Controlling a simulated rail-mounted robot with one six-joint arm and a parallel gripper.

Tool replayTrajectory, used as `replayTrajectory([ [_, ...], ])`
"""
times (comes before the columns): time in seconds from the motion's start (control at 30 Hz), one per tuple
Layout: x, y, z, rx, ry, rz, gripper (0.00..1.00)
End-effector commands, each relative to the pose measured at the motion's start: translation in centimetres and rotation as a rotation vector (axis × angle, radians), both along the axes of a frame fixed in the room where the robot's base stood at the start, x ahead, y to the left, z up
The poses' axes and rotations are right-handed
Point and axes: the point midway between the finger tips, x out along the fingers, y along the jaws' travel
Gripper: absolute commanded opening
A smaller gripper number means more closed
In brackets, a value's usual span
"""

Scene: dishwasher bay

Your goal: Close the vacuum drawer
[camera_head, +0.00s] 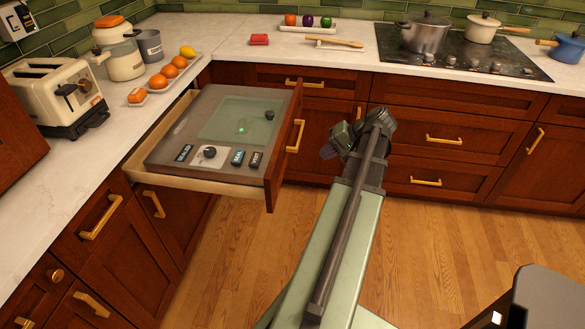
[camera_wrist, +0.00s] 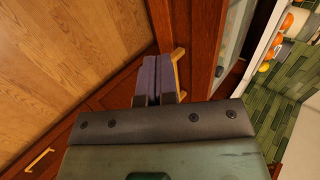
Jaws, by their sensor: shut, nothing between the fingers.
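The vacuum drawer (camera_head: 173,172) stands pulled out from the left-hand counter. Inside it is a grey appliance (camera_head: 180,135) with a greenish glass window, a knob and small displays. Its reddish-brown wooden front (camera_head: 283,150) faces right and carries a brass handle (camera_head: 297,136). In the wrist view the drawer front (camera_wrist: 198,35) is upright, with the handle (camera_wrist: 179,72) just right of my fingers. My gripper (camera_head: 326,152) is shut and empty, on the outer side of the drawer front near the handle. In the wrist view my fingers (camera_wrist: 158,60) are together; contact with the handle is unclear.
A toaster (camera_head: 62,93), a kettle (camera_head: 120,55) and a tray of oranges (camera_head: 168,74) stand on the left counter. A cooktop (camera_head: 455,55) with pots is at the back right. Closed brass-handled cabinets line the back. The wooden floor (camera_head: 240,240) is clear.

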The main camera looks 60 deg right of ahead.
Motion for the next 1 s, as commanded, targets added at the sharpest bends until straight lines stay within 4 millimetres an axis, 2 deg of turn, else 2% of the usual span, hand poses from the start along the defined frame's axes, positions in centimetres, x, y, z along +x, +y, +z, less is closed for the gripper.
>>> replayTrajectory([
  [0.17, 1.1, 0.6, -1.6, -0.002, 0.001, 0.002, 0.0],
  [0.57, 6.8, 3.3, -7.7, 0.0, 0.002, 0.004, 0.0],
  [0.6, 7.5, 3.6, -6.9, -0.001, 0.002, 0.004, 0.0],
  [0.77, 9.6, 4.6, -6.7, -0.001, 0.002, 0.003, 0.0],
  [1.0, 10.3, 4.9, -6.7, -0.001, 0.003, 0.001, 0.0],
])
